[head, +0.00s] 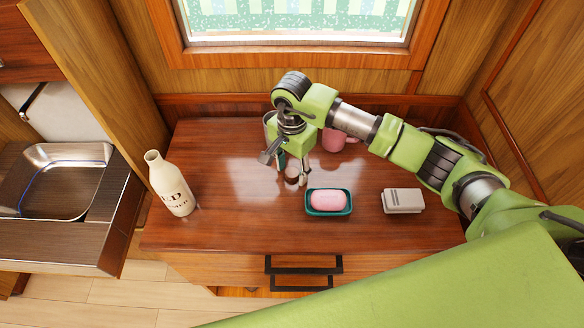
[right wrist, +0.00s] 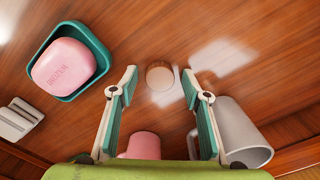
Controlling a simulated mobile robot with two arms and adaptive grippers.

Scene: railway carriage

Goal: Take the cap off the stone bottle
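The stone bottle (head: 171,185), cream with dark lettering, stands at the left end of the wooden table. Its top is pale and no separate cap shows on it. A small round brown piece (right wrist: 160,75), perhaps the cap, appears on the tabletop in the right wrist view. It lies between the fingertips of my right gripper (right wrist: 160,79), with a gap on each side. In the head view I cannot make it out. My right gripper (head: 285,170) points down over the table's middle, open and empty, well right of the bottle. My left gripper is out of view.
A pink soap (head: 329,200) sits in a teal dish (head: 330,213). A pink mug (head: 333,140) and a grey mug (right wrist: 236,130) stand behind. A sink (head: 65,180) is at left. The tabletop beside the bottle is clear.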

